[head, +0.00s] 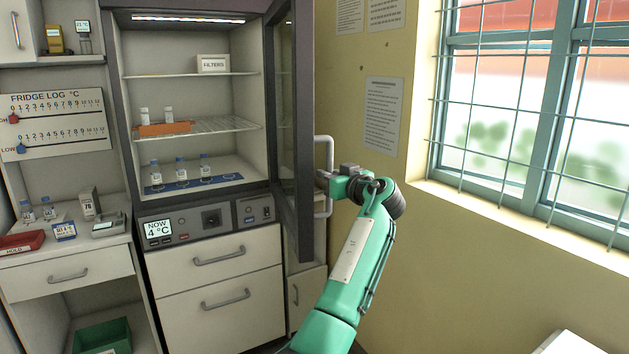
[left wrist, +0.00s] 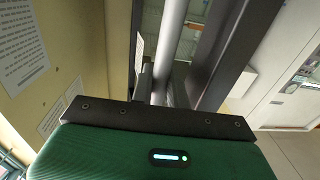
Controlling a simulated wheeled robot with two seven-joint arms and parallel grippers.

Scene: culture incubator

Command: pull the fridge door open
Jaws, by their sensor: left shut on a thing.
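The fridge door (head: 304,130) is swung open and stands out from the right side of the fridge, seen nearly edge-on. Its grey bar handle (head: 330,148) is on the outer face, towards the right wall. My left gripper (head: 324,178) is shut on the lower part of this handle. In the left wrist view, the handle (left wrist: 172,45) runs up from between the jaws, beside the dark door frame (left wrist: 232,50). The fingertips are partly hidden. The fridge interior (head: 190,100) is open to view. My right gripper is not in view.
Inside the fridge are a FILTERS box (head: 213,64), an orange rack (head: 165,128) and several vials on a blue mat (head: 196,183). A counter (head: 70,250) with a red tray (head: 20,243) stands at left. The yellow wall (head: 345,80) and barred window (head: 530,110) are at right.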

